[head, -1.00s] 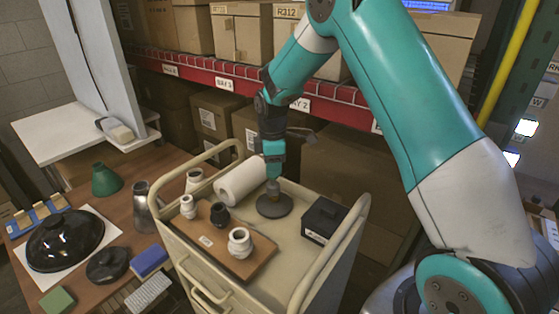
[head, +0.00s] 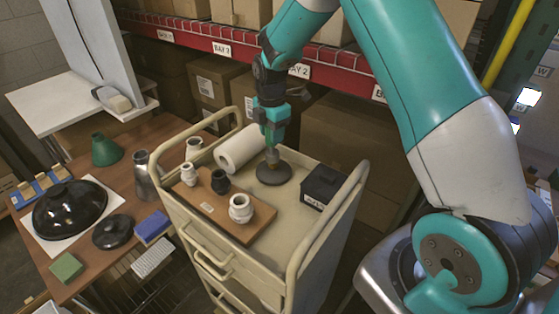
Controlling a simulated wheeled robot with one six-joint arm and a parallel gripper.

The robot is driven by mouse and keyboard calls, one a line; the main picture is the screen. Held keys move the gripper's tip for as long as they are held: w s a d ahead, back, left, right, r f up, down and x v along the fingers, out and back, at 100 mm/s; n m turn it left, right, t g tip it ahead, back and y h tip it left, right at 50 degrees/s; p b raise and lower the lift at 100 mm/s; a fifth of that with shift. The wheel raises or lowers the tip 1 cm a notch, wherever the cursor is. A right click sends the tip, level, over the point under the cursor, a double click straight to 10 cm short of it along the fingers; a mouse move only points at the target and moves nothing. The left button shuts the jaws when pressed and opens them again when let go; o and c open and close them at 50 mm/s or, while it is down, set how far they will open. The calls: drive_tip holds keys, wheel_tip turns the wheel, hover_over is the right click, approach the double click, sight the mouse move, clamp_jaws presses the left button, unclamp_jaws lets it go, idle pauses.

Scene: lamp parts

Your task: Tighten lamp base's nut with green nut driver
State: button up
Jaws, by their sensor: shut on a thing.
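The lamp base (head: 273,174) is a dark round disc lying flat on the cart's top, with a short grey-brown stem (head: 272,157) standing at its middle. My gripper (head: 272,134) points straight down over the base, directly above the stem. It is shut on a slim thing that I take to be the green nut driver; the teal fingers hide most of it. Its lower end seems to meet the stem, but the nut is too small and covered to make out.
A white roll (head: 240,148) lies close left of the base. A brown board (head: 205,203) carries white and dark small pots. A black box (head: 321,187) stands at right. The cart's raised handle rails (head: 330,236) bound the top. Shelf boxes stand behind.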

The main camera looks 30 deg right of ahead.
drive_tip(key=n, duration=0.5)
drive_tip(key=shift+n, duration=0.3)
drive_tip(key=n, duration=0.6)
drive_tip(key=shift+s+a+p, duration=0.1)
drive_tip(key=shift+s+p, duration=0.05)
drive_tip(key=shift+p, duration=0.25)
drive_tip(key=m, duration=0.5)
drive_tip(key=shift+m, duration=0.4)
drive_tip(key=shift+d, duration=0.2)
drive_tip(key=shift+f+b, duration=0.55)
drive_tip(key=shift+f, duration=0.65)
idle(0.4)
idle(0.5)
drive_tip(key=shift+m, duration=1.7)
